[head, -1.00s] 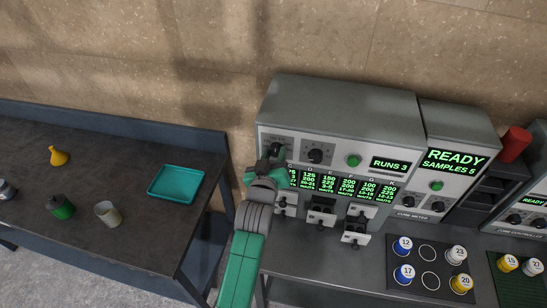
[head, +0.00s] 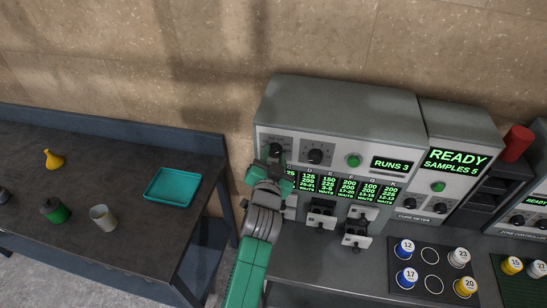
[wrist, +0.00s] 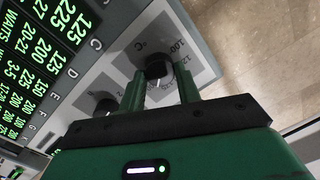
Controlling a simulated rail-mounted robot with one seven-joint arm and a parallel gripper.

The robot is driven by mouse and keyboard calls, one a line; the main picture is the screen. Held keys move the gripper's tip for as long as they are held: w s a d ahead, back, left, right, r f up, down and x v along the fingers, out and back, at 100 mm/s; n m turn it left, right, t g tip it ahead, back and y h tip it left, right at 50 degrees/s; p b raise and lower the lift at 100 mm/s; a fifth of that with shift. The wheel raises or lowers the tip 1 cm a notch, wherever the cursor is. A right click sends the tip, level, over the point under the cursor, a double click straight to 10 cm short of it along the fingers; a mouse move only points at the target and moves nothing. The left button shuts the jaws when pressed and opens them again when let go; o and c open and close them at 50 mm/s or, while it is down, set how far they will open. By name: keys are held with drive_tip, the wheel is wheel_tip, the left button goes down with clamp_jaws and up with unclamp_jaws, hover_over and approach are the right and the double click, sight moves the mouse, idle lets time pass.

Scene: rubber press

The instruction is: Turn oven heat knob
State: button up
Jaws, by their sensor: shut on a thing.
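The oven (head: 340,105) is a grey box with a light front panel, standing on the bench in the middle of the head view. Its heat knob (wrist: 157,68) is black and round, on a dial plate marked °C with numbers, in the wrist view. My gripper (wrist: 163,86) is shut on this knob, one finger on each side. In the head view my gripper (head: 273,158) is at the panel's left end and largely covers the knob. The knob's pointer setting cannot be read.
A second black knob (head: 315,156) sits just right of my gripper, then a green button (head: 354,160) and a RUNS 3 display (head: 391,165). Sample drawers (head: 321,213) stick out below the panel. A teal tray (head: 172,187) lies on the left table.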

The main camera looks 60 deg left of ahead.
drive_tip(key=shift+m, duration=0.7)
drive_tip(key=shift+f, duration=0.1)
drive_tip(key=o, duration=1)
drive_tip(key=shift+d, duration=0.15)
drive_tip(key=b+v, duration=0.1)
drive_tip(key=v, duration=0.6)
drive_tip(key=shift+s+d, duration=0.2)
drive_tip(key=shift+d, duration=0.05)
